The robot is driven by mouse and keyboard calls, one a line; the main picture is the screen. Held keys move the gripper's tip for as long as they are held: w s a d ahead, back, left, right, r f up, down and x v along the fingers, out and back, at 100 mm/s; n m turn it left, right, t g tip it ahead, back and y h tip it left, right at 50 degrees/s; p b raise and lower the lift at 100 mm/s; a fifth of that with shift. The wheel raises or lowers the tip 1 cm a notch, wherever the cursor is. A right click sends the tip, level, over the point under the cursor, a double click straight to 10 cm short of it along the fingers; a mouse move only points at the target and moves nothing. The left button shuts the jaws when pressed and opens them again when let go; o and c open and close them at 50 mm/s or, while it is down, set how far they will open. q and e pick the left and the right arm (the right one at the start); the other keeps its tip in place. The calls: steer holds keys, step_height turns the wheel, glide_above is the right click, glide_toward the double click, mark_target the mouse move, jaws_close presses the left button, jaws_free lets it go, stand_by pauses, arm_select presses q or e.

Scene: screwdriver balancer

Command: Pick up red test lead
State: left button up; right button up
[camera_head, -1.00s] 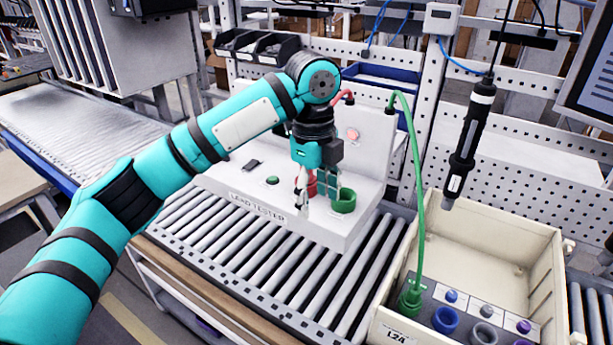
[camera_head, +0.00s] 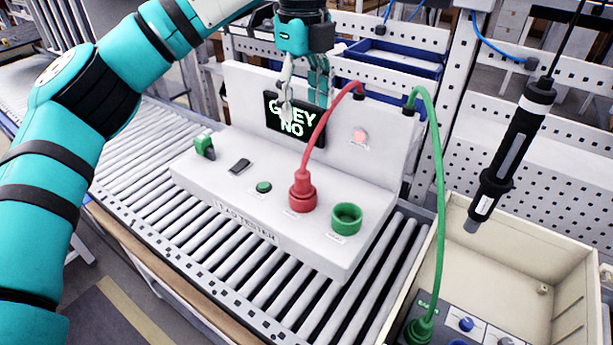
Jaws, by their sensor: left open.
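The red test lead (camera_head: 302,190) stands upright with its plug in a holder on the front ledge of the white lead tester (camera_head: 240,205). Its red cable arches up to the tester's back panel. My right gripper is not in view.
An empty green holder (camera_head: 346,218) sits right of the red plug. A green button (camera_head: 264,187) and a green-handled switch (camera_head: 204,146) are to the left. A black screwdriver (camera_head: 512,155) hangs above the beige crate (camera_head: 560,245). Rollers (camera_head: 210,245) surround the tester.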

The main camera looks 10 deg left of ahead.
mark_target(302, 172)
arm_select(q)
steer(key=f, duration=0.2)
steer(key=s+f+p, duration=0.1)
steer(key=f, duration=0.4)
steer(key=shift+s, duration=0.15)
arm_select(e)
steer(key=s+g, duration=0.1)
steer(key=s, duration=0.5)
arm_select(q)
steer(key=f, duration=0.3)
steer(key=shift+w+p, duration=0.25)
steer(key=shift+p, duration=0.15)
steer(key=shift+f, duration=0.45)
steer(key=shift+s+f+p, duration=0.1)
steer(key=shift+f+p, duration=0.2)
steer(key=shift+p, duration=0.1)
step_height(302, 172, down, 4)
steer(key=shift+r+p, duration=0.15)
steer(key=shift+p, duration=0.65)
steer(key=shift+f, duration=0.45)
jaws_close()
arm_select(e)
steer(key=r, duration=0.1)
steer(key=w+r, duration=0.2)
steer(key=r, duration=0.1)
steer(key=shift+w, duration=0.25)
